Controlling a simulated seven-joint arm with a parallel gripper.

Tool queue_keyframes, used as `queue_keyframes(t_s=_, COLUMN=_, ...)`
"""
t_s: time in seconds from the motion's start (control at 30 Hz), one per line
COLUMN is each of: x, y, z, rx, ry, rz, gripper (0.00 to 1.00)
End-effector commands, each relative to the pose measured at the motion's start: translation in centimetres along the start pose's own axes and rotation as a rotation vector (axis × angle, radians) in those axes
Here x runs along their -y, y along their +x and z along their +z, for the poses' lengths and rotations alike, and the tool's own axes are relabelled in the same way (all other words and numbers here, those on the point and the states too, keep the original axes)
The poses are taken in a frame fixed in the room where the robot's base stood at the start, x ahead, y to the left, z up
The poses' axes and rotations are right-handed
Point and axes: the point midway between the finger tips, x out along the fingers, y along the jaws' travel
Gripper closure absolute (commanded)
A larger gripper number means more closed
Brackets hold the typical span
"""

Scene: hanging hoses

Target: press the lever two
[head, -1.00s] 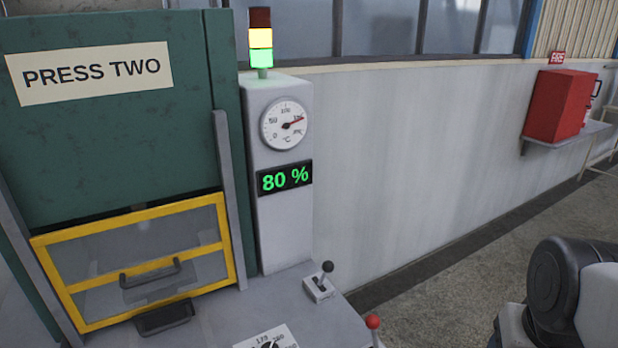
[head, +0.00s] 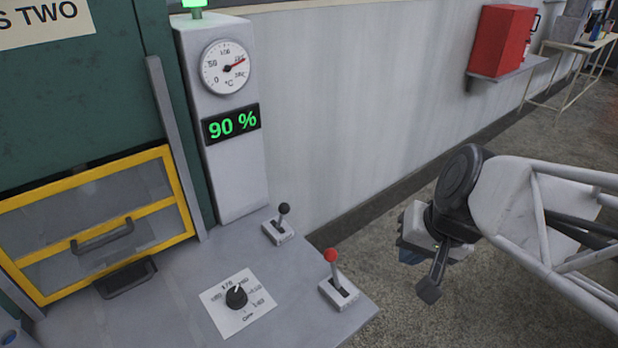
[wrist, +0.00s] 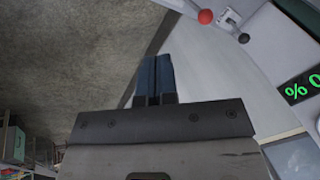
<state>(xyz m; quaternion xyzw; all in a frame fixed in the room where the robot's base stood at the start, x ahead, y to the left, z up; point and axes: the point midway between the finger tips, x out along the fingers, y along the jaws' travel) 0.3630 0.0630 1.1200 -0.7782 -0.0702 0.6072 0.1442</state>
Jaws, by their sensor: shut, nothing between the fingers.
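In the head view two levers stand on the grey ledge (head: 190,310) of the press marked TWO. One has a black knob (head: 283,209), the other a red knob (head: 330,255) nearer the ledge's right corner. Both stand roughly upright; no number shows on either. The red knob (wrist: 206,16) and black knob (wrist: 244,38) also show at the top of the wrist view. My gripper (head: 408,256) is to the right of the ledge, apart from both levers. Its blue fingers (wrist: 154,75) are together and empty in the wrist view.
A rotary dial (head: 236,296) sits on the ledge. The display (head: 231,123) reads 90 % under a round gauge (head: 226,67). A yellow-framed guard (head: 100,220) closes the press front. A red box (head: 500,40) is on the far wall. Open floor lies right of the ledge.

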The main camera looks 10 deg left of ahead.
Motion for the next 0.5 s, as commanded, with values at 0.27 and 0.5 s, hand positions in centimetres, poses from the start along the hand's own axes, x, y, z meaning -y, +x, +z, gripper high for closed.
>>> queue_keyframes(t_s=0.27, x=3.8, y=3.5, z=-2.6, rx=-0.015, ry=0.112, rz=-0.185, gripper=1.00)
queue_keyframes(t_s=0.5, x=6.5, y=6.6, z=-5.0, rx=-0.035, ry=0.227, rz=-0.325, gripper=1.00)
